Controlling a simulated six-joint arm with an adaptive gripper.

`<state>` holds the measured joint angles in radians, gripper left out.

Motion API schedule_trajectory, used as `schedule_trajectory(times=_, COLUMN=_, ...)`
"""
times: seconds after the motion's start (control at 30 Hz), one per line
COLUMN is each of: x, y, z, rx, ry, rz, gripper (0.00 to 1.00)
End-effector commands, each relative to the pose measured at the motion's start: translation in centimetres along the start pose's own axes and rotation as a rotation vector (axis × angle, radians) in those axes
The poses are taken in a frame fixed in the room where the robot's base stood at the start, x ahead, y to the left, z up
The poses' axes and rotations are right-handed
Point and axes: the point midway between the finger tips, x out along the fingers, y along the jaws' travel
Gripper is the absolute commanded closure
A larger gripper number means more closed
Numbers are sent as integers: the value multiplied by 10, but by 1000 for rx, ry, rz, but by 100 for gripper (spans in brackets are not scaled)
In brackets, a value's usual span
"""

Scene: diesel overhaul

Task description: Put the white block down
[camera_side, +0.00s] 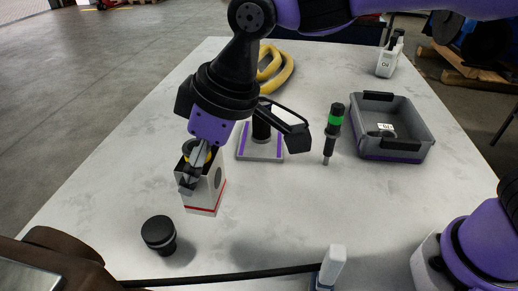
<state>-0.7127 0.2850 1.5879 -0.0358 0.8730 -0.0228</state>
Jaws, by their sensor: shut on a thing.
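The white block (207,197) stands upright at the left middle of the table. It has a red stripe near its bottom and a dark round mark on its right face. My gripper (189,180) points down at its upper left part and is shut on it. The fingers cover part of the block's top and left side. I cannot tell whether the block's bottom touches the table (300,205) or hangs just above it.
A black knob-like part (158,234) stands in front of the block. Behind are a purple-striped stand (262,153), a green-black tool (333,130), a grey bin (393,148), a yellow hose (284,72) and a white bottle (386,63).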

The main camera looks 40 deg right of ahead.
Motion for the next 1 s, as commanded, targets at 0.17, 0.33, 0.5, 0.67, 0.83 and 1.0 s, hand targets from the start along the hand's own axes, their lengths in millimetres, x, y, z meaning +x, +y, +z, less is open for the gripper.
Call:
schedule_trajectory(times=0.17, x=14, y=6, z=-10, rx=-14, ry=0, rz=-5, gripper=86)
schedule_trajectory(times=0.33, x=40, y=45, z=-10, rx=-9, ry=-1, rz=-4, gripper=86)
schedule_trajectory(times=0.5, x=66, y=83, z=-12, rx=-12, ry=2, rz=-5, gripper=86)
schedule_trajectory(times=0.67, x=80, y=102, z=-13, rx=-16, ry=3, rz=-6, gripper=86)
schedule_trajectory(times=0.83, x=93, y=106, z=-8, rx=-17, ry=1, rz=-8, gripper=86)
schedule_trajectory(times=1.0, x=115, y=106, z=2, rx=-17, ry=2, rz=-7, gripper=86)
